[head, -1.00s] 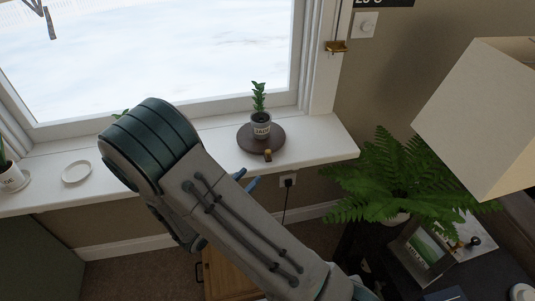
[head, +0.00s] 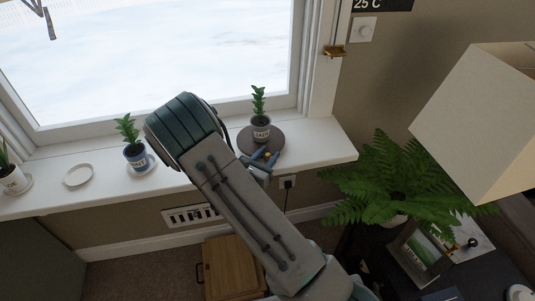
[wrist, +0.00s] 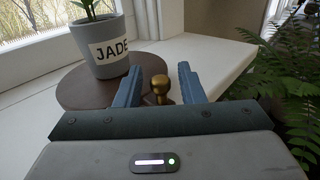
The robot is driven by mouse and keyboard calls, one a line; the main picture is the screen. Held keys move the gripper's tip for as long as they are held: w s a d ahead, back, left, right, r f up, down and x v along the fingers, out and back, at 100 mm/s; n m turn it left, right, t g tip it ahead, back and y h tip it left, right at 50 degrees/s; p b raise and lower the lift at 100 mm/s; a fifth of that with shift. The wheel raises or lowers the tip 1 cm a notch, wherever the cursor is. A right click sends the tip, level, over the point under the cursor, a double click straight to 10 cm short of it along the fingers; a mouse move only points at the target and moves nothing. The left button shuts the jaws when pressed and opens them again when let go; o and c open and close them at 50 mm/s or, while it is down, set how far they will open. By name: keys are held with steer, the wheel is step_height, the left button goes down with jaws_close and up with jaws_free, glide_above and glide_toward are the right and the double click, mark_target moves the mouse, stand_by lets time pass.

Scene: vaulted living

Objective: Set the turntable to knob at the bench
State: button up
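The turntable (head: 274,141) is a round dark-brown disc on the white window sill. It bears a grey pot labelled JADE (head: 261,127) with a green plant; the pot also shows in the wrist view (wrist: 102,50). A small brass knob (wrist: 160,88) stands at the turntable's near edge. My gripper (wrist: 158,82) is open, with one blue finger on each side of the knob and visible gaps beside it. In the head view my gripper (head: 264,160) is at the turntable's front edge, partly covering the knob. The wrist view shows the turntable (wrist: 80,93) beyond my gripper.
The window sill (head: 318,140) is clear right of the turntable. To the left stand a blue pot with a plant (head: 135,153), an empty white saucer (head: 78,174) and another potted plant (head: 12,181). A fern (head: 390,175) and a lampshade (head: 478,120) are at right.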

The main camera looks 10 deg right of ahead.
steer(key=shift+w+d, duration=0.15)
steer(key=shift+c, duration=0.2)
jaws_close()
